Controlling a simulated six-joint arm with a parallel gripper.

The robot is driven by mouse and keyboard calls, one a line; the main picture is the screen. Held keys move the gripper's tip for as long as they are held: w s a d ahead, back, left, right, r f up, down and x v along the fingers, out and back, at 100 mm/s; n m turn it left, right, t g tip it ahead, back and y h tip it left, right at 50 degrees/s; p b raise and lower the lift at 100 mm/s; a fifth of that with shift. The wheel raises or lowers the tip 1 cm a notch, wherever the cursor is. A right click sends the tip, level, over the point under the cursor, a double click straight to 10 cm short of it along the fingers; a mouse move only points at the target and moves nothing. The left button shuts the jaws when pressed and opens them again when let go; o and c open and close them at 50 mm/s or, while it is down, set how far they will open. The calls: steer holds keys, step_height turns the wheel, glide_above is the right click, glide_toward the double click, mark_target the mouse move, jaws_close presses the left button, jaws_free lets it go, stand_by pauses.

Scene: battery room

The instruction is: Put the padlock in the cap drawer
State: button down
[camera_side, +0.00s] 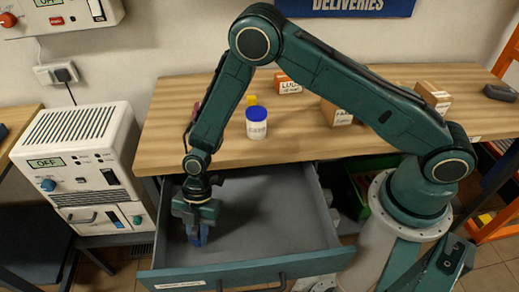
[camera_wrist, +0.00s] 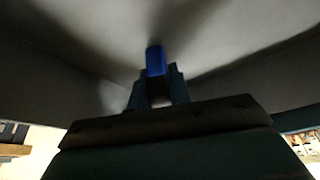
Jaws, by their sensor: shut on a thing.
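My gripper (camera_side: 197,230) points down inside the open drawer (camera_side: 265,215), near its left wall, below the table top's front edge. It is shut on a blue object, the padlock (camera_side: 203,238), of which only the blue part shows between and below the fingers. In the wrist view the blue padlock (camera_wrist: 155,61) sits between the fingertips (camera_wrist: 157,82), with the grey drawer floor (camera_wrist: 215,55) behind it. I cannot tell whether the padlock touches the floor. The rest of the drawer looks empty. A small label on its front is too small to read.
On the wooden table (camera_side: 190,140) stand a white jar with a blue lid (camera_side: 256,122), a yellow item (camera_side: 251,100) and several cardboard boxes (camera_side: 336,112). A white power unit (camera_side: 85,165) stands left of the drawer. A green crate (camera_side: 366,190) is to its right.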

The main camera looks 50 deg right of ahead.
steer(key=c, duration=1.3)
jaws_free()
steer(key=v, duration=1.2)
steer(key=shift+w+d+r, duration=0.1)
